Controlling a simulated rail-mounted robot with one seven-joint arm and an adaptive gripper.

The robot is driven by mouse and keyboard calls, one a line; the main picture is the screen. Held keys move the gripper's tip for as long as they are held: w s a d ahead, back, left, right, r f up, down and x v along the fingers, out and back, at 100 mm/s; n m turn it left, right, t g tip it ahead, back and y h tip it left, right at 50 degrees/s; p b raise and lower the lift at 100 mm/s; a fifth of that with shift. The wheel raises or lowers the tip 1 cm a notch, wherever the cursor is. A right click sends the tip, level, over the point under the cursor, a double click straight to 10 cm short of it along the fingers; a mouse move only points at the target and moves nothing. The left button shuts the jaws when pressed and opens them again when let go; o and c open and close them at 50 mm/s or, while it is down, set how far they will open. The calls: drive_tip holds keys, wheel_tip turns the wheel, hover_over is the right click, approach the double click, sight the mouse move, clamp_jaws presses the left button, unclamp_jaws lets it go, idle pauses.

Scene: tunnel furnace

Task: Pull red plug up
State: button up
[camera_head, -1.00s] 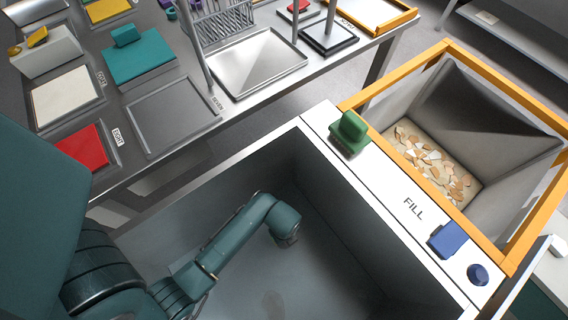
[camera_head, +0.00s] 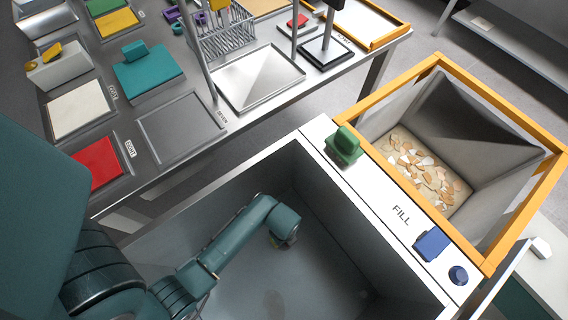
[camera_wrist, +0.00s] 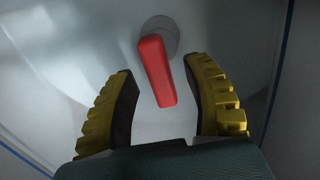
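The red plug (camera_wrist: 157,72) shows in the wrist view as a red bar-shaped handle joined to a round grey base (camera_wrist: 160,34) on a pale wall or floor of the tank. My gripper (camera_wrist: 160,80) is open, its yellow-backed, dark-padded fingers on either side of the plug's handle. In the head view my arm reaches down into the grey tank (camera_head: 330,235). The plug and my fingers are hidden there.
The tank's white rim (camera_head: 385,195) carries a green handle (camera_head: 343,146), a "FILL" label, a blue block (camera_head: 431,243) and a blue knob (camera_head: 458,275). An orange-framed bin (camera_head: 500,95) holding pale chips stands to the right. A table with trays (camera_head: 180,128) stands behind the tank.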

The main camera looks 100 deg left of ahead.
wheel_tip(320, 180, up, 12)
idle(0.6)
idle(0.4)
